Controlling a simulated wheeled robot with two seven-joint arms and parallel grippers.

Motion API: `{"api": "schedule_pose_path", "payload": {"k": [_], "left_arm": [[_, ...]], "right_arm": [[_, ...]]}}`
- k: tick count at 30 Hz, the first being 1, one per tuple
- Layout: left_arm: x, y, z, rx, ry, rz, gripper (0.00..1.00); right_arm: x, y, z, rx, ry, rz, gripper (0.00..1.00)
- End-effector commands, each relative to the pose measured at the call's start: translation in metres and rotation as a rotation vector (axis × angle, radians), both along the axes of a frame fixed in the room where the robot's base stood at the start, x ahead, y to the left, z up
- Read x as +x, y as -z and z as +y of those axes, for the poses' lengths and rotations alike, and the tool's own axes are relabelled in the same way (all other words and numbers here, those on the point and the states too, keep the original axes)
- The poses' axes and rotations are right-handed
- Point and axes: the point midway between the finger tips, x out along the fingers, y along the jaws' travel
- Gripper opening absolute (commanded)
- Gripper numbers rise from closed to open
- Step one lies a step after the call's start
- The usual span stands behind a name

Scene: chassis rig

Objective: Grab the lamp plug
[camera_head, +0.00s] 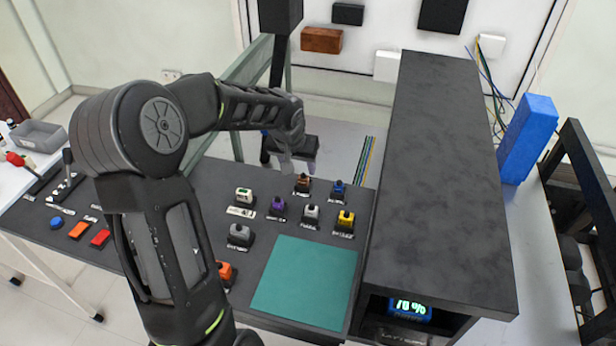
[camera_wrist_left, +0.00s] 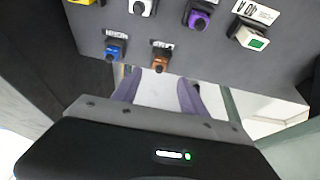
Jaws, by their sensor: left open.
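My left gripper (camera_head: 292,160) is open and empty, at the bench's far edge behind the brown plug. In the left wrist view, the brown plug (camera_wrist_left: 160,60) lies just beyond the gap between the fingertips (camera_wrist_left: 158,76), with the blue plug (camera_wrist_left: 115,48) beside it. My right gripper is out of view.
A teal mat (camera_head: 305,282) lies at the bench front. A tall dark cabinet (camera_head: 435,170) with a lit display borders it on the right. A blue block (camera_head: 527,138) stands farther right. Orange and red switches (camera_head: 80,230) are at left. My left arm covers part of the bench.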

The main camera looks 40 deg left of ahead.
Motion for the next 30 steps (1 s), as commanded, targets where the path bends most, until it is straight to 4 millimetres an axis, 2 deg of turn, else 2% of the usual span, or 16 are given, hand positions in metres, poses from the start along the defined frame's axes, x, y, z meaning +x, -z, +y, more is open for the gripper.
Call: {"api": "schedule_pose_path", "payload": {"k": [5, 12, 23, 30], "left_arm": [[0.001, 0.003, 0.0, 0.0, 0.0, 0.001, 0.51], [0.009, 0.023, 0.003, 0.0, 0.0, 0.001, 0.51], [0.011, 0.026, 0.004, 0.0, 0.0, 0.001, 0.51], [0.025, 0.051, 0.008, -0.003, 0.001, 0.003, 0.51]], "right_arm": [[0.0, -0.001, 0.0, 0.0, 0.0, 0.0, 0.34], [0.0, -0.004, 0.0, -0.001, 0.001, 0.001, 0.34], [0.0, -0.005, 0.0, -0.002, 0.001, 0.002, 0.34], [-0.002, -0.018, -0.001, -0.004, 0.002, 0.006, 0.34]]}}
